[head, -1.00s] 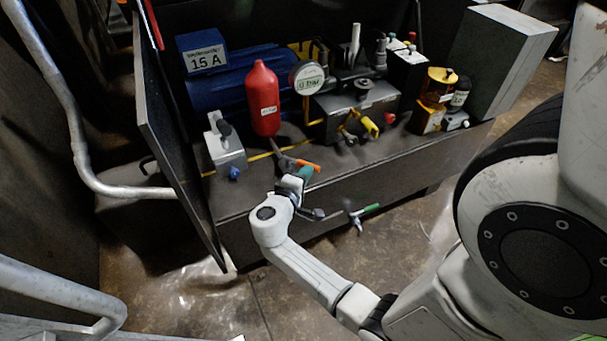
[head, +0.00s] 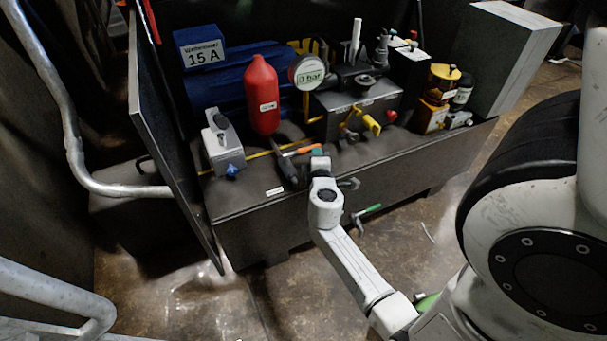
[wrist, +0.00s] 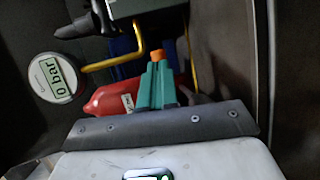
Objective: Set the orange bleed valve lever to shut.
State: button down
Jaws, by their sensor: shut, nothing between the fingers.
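The orange lever (head: 302,151) lies low over the bench, in front of the red bottle, pointing right from a dark grey fitting (head: 288,167). My gripper (head: 319,154) is at the lever's right end in the head view, its teal fingers shut. My wrist hides part of the bench edge below the lever.
The red bottle (head: 262,95) stands behind the lever, with a gauge (head: 308,72) reading 0 bar. A grey block with a yellow handle (head: 371,122) is at right, a grey unit with a blue knob (head: 232,171) at left. A green-handled lever (head: 366,210) is below the bench edge.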

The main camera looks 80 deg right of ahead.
jog(key=shift+d, duration=0.4)
jog(key=shift+w+d+r, duration=0.1)
dwell(0.3)
